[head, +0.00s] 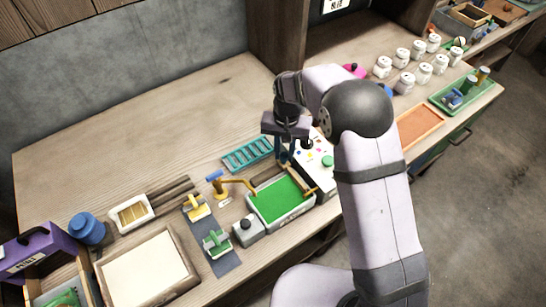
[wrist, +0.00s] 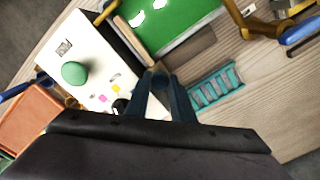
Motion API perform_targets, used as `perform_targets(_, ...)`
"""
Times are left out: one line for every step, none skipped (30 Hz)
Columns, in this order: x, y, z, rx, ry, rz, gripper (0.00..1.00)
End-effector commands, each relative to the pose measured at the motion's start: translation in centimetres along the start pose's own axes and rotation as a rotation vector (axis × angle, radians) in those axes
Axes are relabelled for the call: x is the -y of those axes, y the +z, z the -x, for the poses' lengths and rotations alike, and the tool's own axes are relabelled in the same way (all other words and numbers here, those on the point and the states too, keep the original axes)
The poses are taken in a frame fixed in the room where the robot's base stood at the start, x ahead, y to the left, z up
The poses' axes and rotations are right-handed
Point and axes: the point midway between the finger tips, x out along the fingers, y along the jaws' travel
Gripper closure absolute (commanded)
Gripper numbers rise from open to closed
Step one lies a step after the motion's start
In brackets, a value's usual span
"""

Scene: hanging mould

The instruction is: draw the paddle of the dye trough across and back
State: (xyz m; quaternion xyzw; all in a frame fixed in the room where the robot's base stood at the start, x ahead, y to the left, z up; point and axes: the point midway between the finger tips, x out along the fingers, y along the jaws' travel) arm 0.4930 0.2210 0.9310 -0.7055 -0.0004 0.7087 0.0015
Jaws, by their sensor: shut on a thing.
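The dye trough (head: 281,200) is a pale box filled with bright green, near the table's front edge. It also shows at the top of the wrist view (wrist: 170,25). Its paddle (head: 299,182) is a wooden bar lying across the trough at its right end. My gripper (head: 283,157) points down at the back right corner of the trough. The fingers hide much of the grip.
A white panel with coloured buttons (wrist: 82,62) stands close beside the trough. A teal rack (head: 247,154) lies behind it. The table's back left is clear.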

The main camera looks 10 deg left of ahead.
Motion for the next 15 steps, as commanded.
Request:
perform_targets(-0.31,-0.39,0.11,-0.008,0.003,0.002,1.0)
perform_targets(-0.32,-0.4,0.11,-0.008,0.003,0.002,1.0)
perform_targets(-0.32,-0.41,0.12,-0.009,0.003,0.002,1.0)
perform_targets(-0.33,-0.42,0.13,-0.009,0.004,0.003,1.0)
perform_targets(-0.34,-0.44,0.13,-0.01,0.004,0.003,1.0)
perform_targets(-0.35,-0.45,0.14,-0.01,0.004,0.003,1.0)
perform_targets(-0.37,-0.47,0.15,-0.011,0.004,0.003,1.0)
perform_targets(-0.38,-0.48,0.15,-0.011,0.004,0.003,1.0)
perform_targets(-0.39,-0.5,0.16,-0.011,0.004,0.002,0.69)
perform_targets(-0.38,-0.49,0.16,-0.011,0.004,0.002,0.62)
perform_targets(-0.36,-0.47,0.16,-0.011,0.004,0.002,0.6)
perform_targets(-0.35,-0.44,0.14,-0.01,0.004,0.002,0.6)
perform_targets(-0.33,-0.41,0.13,-0.009,0.004,0.002,0.6)
perform_targets(-0.32,-0.39,0.12,-0.009,0.004,0.002,0.6)
perform_targets(-0.3,-0.36,0.11,-0.008,0.004,0.002,0.6)
